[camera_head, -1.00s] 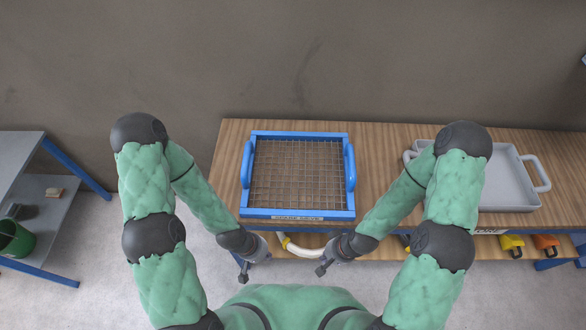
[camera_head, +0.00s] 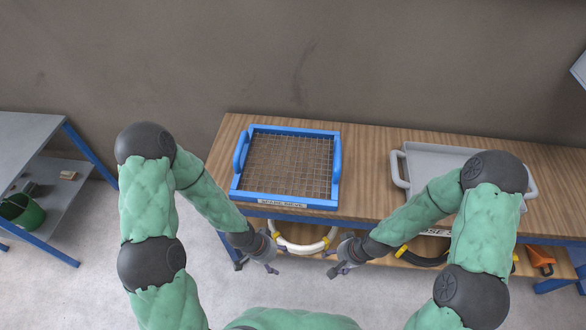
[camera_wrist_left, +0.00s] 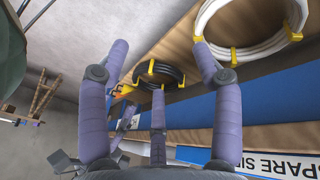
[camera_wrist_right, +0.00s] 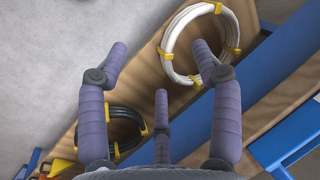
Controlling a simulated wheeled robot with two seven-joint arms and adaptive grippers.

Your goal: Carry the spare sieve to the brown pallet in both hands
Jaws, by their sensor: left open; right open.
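The spare sieve (camera_head: 286,204) is a blue square frame with wire mesh and a blue handle on its left and right sides. It lies flat on the wooden bench in the head view; its label partly shows in the left wrist view (camera_wrist_left: 288,165). My left gripper (camera_head: 273,262) is open and empty, in front of the bench edge below the sieve. My right gripper (camera_head: 334,266) is open and empty, also in front of the bench, lower right of the sieve. Neither touches the sieve. I cannot make out a brown pallet.
A grey tray (camera_head: 396,168) with handles stands on the bench (camera_head: 367,185) to the right. A white coil (camera_head: 303,247) and a dark coil (camera_head: 427,261) lie on the lower shelf. A grey side table (camera_head: 22,135) with a green bucket (camera_head: 22,211) stands at the left.

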